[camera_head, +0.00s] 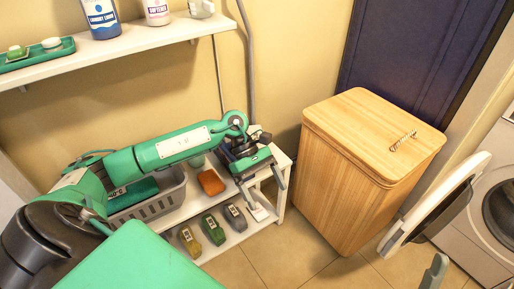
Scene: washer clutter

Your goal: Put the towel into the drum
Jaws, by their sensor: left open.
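A dark green, cloth-like thing (134,193) lies in the grey basket (153,208) at the left; it may be the towel, but my arm hides part of it. My left gripper (262,196) is open and empty, right of the basket, over the right end of the low white shelf. The washer (470,240) stands at the right edge with its round door (438,206) swung open. The drum (501,212) shows only in part. A grey finger-like piece (435,273) at the bottom right seems to be part of my right gripper.
A tall wooden hamper (350,190) with a closed lid stands between my left gripper and the washer. An orange-brown block (211,182) and several small coloured items share the low shelf unit. Bottles stand on the upper shelf (120,46). Tiled floor is clear in front.

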